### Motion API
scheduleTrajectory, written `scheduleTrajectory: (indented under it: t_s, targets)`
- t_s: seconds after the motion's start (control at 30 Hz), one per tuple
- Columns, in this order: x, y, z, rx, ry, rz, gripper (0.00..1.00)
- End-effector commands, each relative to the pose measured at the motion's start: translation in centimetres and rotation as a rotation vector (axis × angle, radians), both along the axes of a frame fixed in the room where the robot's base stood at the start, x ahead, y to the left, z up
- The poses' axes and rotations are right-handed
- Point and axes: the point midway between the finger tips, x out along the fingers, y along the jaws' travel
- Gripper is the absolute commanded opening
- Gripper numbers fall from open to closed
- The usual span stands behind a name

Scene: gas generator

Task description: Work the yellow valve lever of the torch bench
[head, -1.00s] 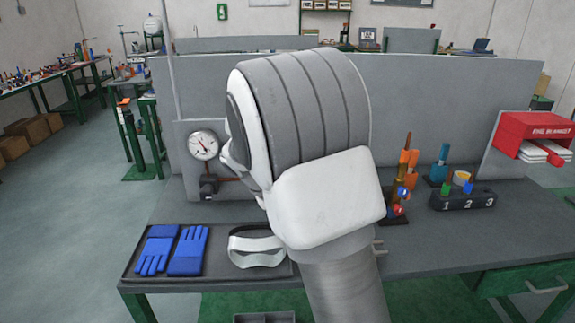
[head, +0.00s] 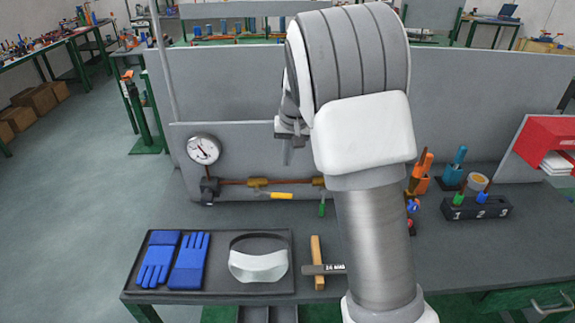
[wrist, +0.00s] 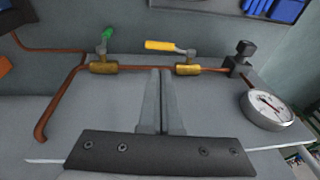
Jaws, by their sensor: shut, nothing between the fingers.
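The yellow valve lever (head: 276,195) sits on the left brass valve of the copper pipe on the bench's upright panel. It points right, roughly along the pipe. In the wrist view the picture is turned over, and the yellow lever (wrist: 163,45) points left from its brass valve (wrist: 188,69). My gripper (head: 287,160) is shut and empty, in front of the panel and above the lever in the head view. In the wrist view my closed fingertips (wrist: 161,74) lie between the two valves, apart from the lever. The exact gap in depth is unclear.
A green lever (wrist: 108,34) hangs on the second valve. A pressure gauge (head: 203,149) is left of the yellow lever. A tray (head: 140,283) with blue gloves (head: 172,260) and a hammer (head: 318,265) lie in front. A numbered rack (head: 481,208) stands right.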

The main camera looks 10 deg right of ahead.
Motion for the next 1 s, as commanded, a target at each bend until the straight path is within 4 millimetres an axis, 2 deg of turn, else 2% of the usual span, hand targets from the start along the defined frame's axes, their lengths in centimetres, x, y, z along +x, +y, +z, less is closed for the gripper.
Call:
scheduleTrajectory:
  t_s: [0.3, 0.5, 0.7, 1.0]
  targets:
    - [1.2, 0.4, -6.7, -0.001, 0.008, -0.002, 0.0]
    - [2.0, 0.6, -10.1, -0.003, 0.006, 0.0, 0.0]
    - [2.5, 0.7, -11.9, -0.002, 0.003, 0.0, 0.0]
    - [2.6, 0.7, -12.4, -0.003, 0.002, 0.0, 0.0]
